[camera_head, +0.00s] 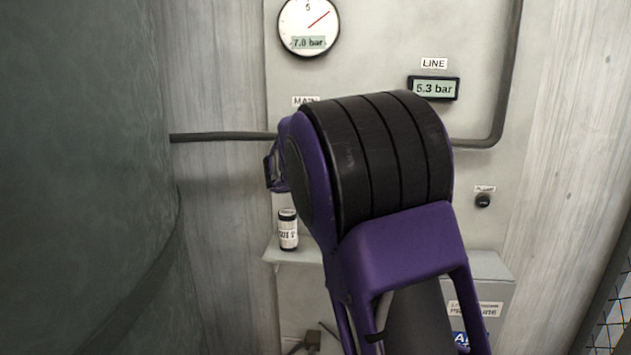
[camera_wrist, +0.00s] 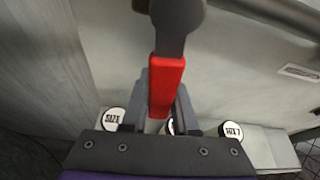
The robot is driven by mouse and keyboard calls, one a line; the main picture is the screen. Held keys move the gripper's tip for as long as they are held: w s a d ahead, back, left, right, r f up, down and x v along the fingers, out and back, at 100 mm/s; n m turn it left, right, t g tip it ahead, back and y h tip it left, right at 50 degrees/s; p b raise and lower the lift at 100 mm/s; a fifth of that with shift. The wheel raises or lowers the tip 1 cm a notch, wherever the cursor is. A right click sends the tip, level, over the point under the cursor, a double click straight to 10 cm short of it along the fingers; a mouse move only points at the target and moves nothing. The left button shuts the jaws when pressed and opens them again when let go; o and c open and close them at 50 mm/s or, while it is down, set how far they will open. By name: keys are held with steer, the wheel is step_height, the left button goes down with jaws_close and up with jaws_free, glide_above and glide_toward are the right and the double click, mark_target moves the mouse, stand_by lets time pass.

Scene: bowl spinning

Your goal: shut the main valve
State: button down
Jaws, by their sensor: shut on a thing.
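The main valve's red handle (camera_wrist: 166,82) runs between the two fingers of my gripper (camera_wrist: 163,98) in the wrist view. My gripper is shut on it. The handle points down in that view from the dark grey valve body (camera_wrist: 175,18). In the head view my purple and black arm hides the valve and my gripper. The label MAIN (camera_head: 305,101) shows just above the arm. The LINE display (camera_head: 434,88) reads 5.3 bar. The round gauge (camera_head: 309,26) above reads 7.0 bar.
A grey pipe (camera_head: 225,137) runs along the panel. A small labelled jar (camera_head: 288,230) stands on a ledge (camera_head: 490,265). In the wrist view, labelled lids (camera_wrist: 113,118) and (camera_wrist: 231,130) flank my gripper. A black knob (camera_head: 483,200) is at right. A large dark grey surface fills the left.

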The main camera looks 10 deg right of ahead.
steer(key=shift+w+a+m+y+b, duration=0.2)
steer(key=shift+a+m+y+b, duration=0.1)
steer(key=shift+a+m+b, duration=0.25)
steer(key=shift+a, duration=0.15)
steer(key=c, duration=0.7)
jaws_free()
